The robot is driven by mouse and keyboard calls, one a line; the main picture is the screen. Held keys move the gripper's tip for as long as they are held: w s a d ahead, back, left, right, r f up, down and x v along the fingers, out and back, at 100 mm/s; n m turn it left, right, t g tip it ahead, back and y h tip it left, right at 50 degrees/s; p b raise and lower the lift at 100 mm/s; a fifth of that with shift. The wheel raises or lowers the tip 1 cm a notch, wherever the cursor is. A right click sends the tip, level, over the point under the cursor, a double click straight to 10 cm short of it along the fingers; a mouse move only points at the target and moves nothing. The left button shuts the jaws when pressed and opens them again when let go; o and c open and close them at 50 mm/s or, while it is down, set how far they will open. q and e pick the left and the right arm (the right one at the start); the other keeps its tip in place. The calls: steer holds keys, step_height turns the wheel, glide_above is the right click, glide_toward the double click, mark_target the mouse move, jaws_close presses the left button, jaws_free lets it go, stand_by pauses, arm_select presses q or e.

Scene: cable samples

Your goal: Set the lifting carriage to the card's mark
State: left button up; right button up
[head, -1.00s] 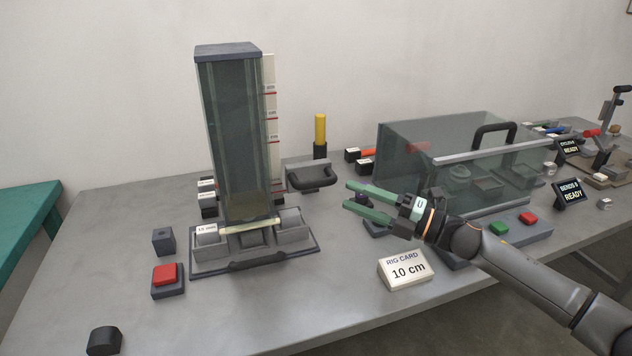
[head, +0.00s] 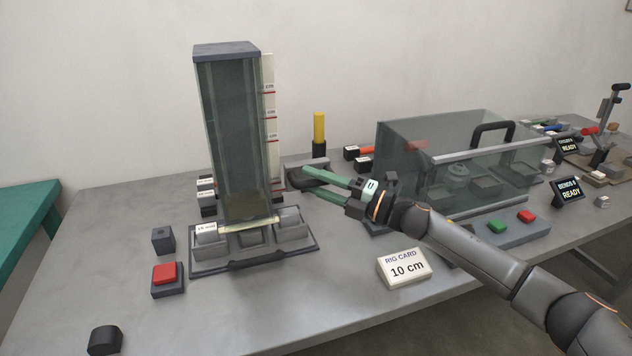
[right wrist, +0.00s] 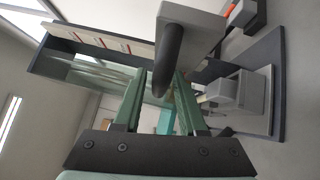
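A pale scale strip (head: 270,110) with red lines and cm labels runs up the tower's right side. The rig card (head: 404,267) on the table reads 10 cm. My right gripper (head: 303,183) has its green fingers at the handle. In the right wrist view the dark handle bar (right wrist: 168,58) lies between the fingertips, which stand apart with gaps visible. Contact cannot be told. The left gripper is not in view.
A clear-walled box (head: 450,160) with a black handle stands right of my gripper, with green and red buttons in front. A yellow-topped post (head: 319,130) stands behind the carriage. A red button (head: 165,272) is at front left.

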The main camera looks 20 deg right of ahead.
jaws_close()
stand_by(1.1)
